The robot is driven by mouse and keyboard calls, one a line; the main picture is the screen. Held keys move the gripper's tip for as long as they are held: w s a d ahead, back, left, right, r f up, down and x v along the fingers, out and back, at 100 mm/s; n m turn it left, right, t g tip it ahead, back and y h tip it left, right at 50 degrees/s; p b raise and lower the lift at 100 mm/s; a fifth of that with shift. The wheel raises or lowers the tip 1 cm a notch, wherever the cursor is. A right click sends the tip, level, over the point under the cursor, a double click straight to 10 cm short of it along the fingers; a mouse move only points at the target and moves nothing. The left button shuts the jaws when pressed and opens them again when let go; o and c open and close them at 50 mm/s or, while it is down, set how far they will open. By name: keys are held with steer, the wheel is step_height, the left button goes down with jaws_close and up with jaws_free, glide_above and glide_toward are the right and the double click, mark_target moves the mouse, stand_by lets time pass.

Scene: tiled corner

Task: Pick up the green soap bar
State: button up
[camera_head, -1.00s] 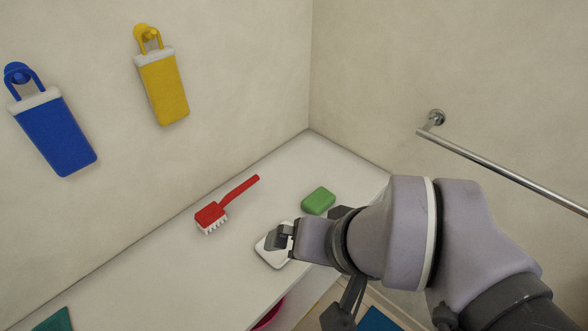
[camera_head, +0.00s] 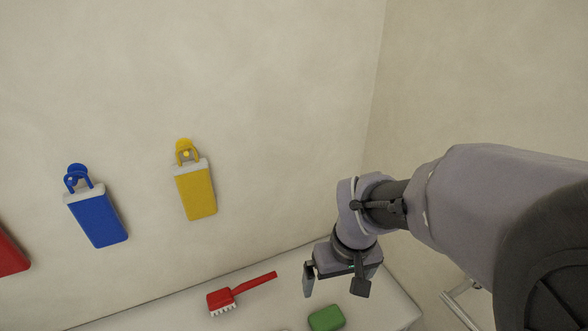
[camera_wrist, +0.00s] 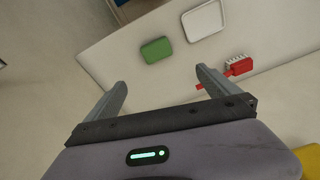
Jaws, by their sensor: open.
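The green soap bar (camera_head: 326,318) lies on the white shelf near the lower edge of the head view. It also shows in the wrist view (camera_wrist: 156,50), beyond and between my fingertips. My gripper (camera_head: 335,283) is above the shelf in the head view, its two fingers apart and nothing between them. In the wrist view my open gripper (camera_wrist: 160,78) points toward the soap bar without touching it.
A red brush (camera_head: 238,293) lies on the shelf (camera_head: 160,312) left of the soap. A white dish (camera_wrist: 205,20) sits beside the soap. Blue (camera_head: 97,217) and yellow (camera_head: 195,190) pouches hang on the wall. A metal rail (camera_head: 462,305) is at the lower right.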

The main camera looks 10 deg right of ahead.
step_height(320, 180, down, 2)
steer(key=w+d+n+g+p, duration=0.1)
steer(key=w+n+g+p, duration=0.1)
steer(key=p, duration=0.1)
steer(key=b, duration=0.5)
glide_above(327, 317)
steer(key=f, duration=1.3)
steer(key=shift+s+d, duration=0.3)
steer(key=shift+d, duration=0.05)
steer(key=f+b, duration=0.2)
steer(key=f, duration=0.1)
steer(key=f+b, duration=0.1)
steer(key=f, duration=0.1)
steer(key=shift+w+a+f, duration=0.15)
steer(key=shift+w+a, duration=0.1)
steer(key=shift+a, duration=0.1)
